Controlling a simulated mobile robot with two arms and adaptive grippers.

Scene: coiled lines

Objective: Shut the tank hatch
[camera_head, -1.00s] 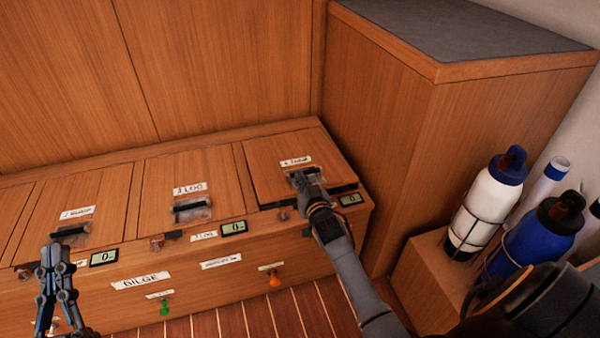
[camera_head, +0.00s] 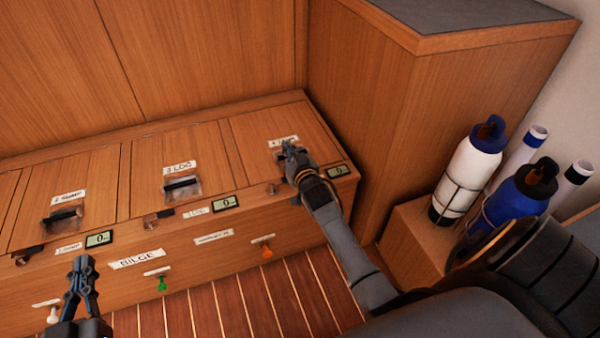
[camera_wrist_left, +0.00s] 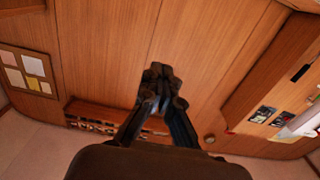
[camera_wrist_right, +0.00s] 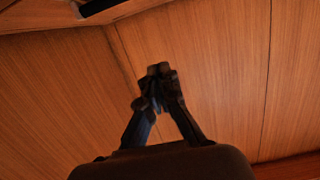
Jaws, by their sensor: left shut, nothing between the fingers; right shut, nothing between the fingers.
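The tank hatch (camera_head: 255,140) is the rightmost wooden lid in the bench top in the head view. Its small label is partly covered and hard to read. The lid looks level with the bench top, with no dark gap showing along the front edge; part of that edge is hidden by my arm. My right gripper (camera_head: 286,150) is shut and empty, over the front part of this lid by its label and latch. I cannot tell whether it touches. My left gripper (camera_head: 84,266) is shut and empty, in front of the bench at lower left.
Left of the hatch are the LOG lid (camera_head: 178,160) and the SUMP lid (camera_head: 75,185), both looking level. Small displays (camera_head: 225,204), a green knob (camera_head: 162,284) and an orange knob (camera_head: 267,252) are on the front. A tall cabinet (camera_head: 375,110) and bottles (camera_head: 468,175) stand right.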

